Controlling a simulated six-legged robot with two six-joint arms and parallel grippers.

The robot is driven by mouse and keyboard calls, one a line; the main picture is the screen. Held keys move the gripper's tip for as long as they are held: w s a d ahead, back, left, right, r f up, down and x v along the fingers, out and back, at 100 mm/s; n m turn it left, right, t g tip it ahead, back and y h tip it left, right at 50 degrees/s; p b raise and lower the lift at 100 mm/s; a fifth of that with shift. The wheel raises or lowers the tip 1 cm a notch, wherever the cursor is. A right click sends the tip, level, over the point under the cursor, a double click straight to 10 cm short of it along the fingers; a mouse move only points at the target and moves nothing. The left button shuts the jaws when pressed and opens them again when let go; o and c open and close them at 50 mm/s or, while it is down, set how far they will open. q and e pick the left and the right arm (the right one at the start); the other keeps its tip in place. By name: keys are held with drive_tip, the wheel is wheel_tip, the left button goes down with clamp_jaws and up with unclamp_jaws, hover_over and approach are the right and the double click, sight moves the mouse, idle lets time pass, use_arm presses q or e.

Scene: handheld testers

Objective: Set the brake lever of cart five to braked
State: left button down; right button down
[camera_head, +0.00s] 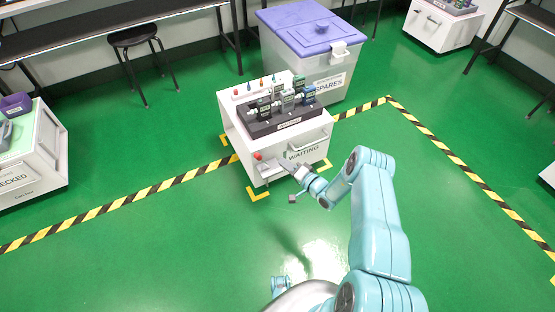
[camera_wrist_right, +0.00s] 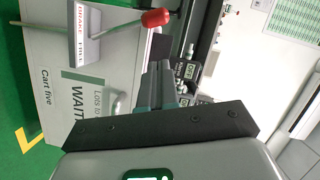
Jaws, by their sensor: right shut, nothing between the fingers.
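Cart five (camera_head: 236,128) is a white cart marked WAITING. My right gripper (camera_head: 285,164) is shut and empty, right of the knob and close to the cart's front. Its fingers (camera_wrist_right: 158,82) are apart from the knob.
A dark tray of handheld testers (camera_head: 285,121) sits on the cart. A lilac-lidded spares bin (camera_head: 312,75) stands behind it. Another white cart (camera_head: 42,165) is at left. Striped tape (camera_head: 130,200) crosses the green floor, which is clear in front.

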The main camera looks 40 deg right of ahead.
drive_tip(key=s, duration=0.2)
drive_tip(key=s+p, duration=0.1)
drive_tip(key=s, duration=0.2)
drive_tip(key=shift+s+d+r, duration=0.25)
drive_tip(key=shift+s+r, duration=0.05)
drive_tip(key=shift+r, duration=0.05)
